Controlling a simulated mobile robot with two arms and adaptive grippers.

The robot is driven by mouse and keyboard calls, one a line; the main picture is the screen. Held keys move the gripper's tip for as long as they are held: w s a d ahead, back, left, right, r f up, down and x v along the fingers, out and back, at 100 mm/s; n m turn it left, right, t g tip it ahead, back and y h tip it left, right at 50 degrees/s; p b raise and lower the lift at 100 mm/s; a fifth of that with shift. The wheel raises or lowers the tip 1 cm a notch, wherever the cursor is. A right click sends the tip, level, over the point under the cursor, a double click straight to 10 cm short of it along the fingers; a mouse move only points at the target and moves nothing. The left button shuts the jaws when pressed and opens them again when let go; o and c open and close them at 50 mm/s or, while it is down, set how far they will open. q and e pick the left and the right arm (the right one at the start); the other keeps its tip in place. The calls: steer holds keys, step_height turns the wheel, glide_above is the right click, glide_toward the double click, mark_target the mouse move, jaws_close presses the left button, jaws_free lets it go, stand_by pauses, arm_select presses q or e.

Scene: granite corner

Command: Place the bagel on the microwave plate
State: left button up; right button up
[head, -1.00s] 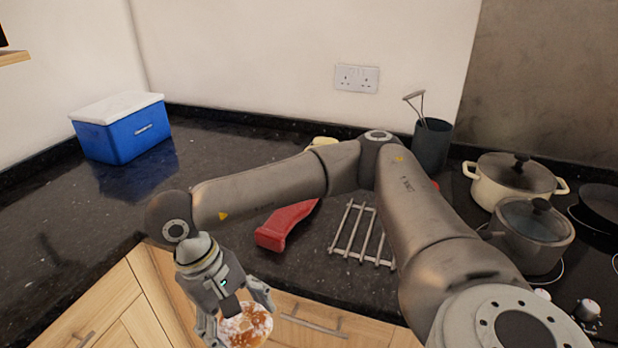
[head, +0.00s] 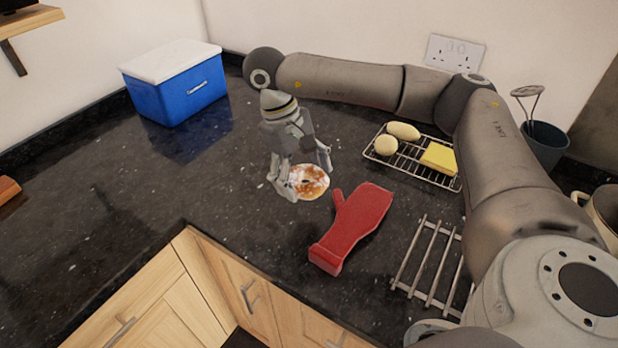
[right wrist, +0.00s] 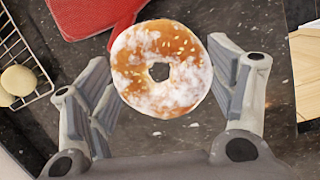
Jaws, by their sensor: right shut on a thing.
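The bagel (head: 309,181) is round, golden brown with white powder and seeds on top. My right gripper (head: 306,178) is shut on it, over the dark counter left of the red oven mitt. In the right wrist view the bagel (right wrist: 160,84) sits between the two fingers of the gripper (right wrist: 165,85). Whether it touches the counter I cannot tell. No microwave or microwave plate is in view. My left gripper is not in view.
A red oven mitt (head: 356,222) lies right of the bagel. A wire rack (head: 380,157) holds eggs or rolls and a yellow block. A metal trivet (head: 433,262) is at lower right. A blue cooler (head: 178,88) stands at back left. The left counter is largely clear.

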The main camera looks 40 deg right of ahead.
mark_target(304, 178)
steer(key=w+f, duration=0.1)
steer(key=d+f, duration=0.1)
steer(key=w+f, duration=0.1)
steer(key=f, duration=0.1)
steer(key=shift+w+d+f+p, duration=0.1)
steer(key=shift+w+d+p, duration=0.2)
steer(key=shift+d+p, duration=0.1)
steer(key=shift+w+d+f, duration=0.1)
steer(key=shift+w+f, duration=0.05)
steer(key=shift+f, duration=0.1)
steer(key=shift+w+d+f, duration=0.15)
steer(key=shift+f, duration=0.1)
step_height(304, 178, down, 3)
steer(key=shift+r+p, duration=0.1)
steer(key=shift+p, duration=0.85)
steer(key=shift+f, duration=0.25)
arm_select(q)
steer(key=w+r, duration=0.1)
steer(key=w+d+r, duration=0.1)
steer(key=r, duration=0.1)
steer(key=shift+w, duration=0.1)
arm_select(e)
steer(key=shift+f, duration=0.1)
